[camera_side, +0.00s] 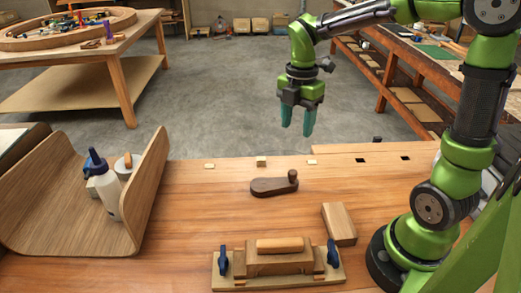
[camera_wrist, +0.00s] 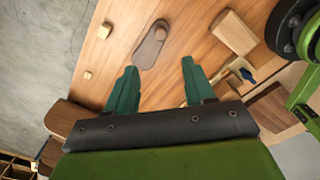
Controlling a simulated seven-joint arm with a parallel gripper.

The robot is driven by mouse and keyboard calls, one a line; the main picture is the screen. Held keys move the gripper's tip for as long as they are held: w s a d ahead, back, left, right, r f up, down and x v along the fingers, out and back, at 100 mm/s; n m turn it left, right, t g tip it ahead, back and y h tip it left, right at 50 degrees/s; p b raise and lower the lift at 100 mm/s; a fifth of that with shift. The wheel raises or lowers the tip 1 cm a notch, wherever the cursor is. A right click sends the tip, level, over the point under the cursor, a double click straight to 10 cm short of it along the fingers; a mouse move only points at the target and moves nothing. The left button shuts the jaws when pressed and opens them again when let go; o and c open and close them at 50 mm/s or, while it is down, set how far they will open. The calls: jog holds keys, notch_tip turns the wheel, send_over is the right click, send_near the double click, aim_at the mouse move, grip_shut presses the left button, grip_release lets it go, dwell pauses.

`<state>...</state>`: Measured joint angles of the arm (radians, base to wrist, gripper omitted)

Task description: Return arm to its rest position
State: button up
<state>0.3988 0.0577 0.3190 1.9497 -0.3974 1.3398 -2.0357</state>
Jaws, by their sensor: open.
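My gripper (camera_side: 299,118) is raised in the air above the far edge of the workbench (camera_side: 200,190). Its two teal fingers are spread apart with nothing between them, and they show open in the wrist view too (camera_wrist: 157,85). Below it on the bench lies a dark wooden piece (camera_side: 273,186) with a round knob at one end, apart from the fingers. It also shows beyond the fingers in the wrist view (camera_wrist: 149,48).
A clamped wooden form (camera_side: 278,262) with blue handles sits at the front, beside a wooden block (camera_side: 339,224). Small pale blocks line the far edge. Air around my gripper is clear.

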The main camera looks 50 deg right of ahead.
jog(key=shift+r, duration=0.55)
jog(key=s+a+r+m+t+y, duration=0.1)
jog(key=s+m, duration=0.4)
jog(key=m, duration=0.6)
jog(key=s+a+r+m+t+y, duration=0.1)
jog(key=s+a+r+m+t, duration=0.2)
jog(key=m, duration=0.8)
jog(key=s+a+t, duration=0.2)
jog(key=t, duration=0.1)
jog(key=shift+a+r, duration=0.2)
jog(key=shift+r, duration=0.05)
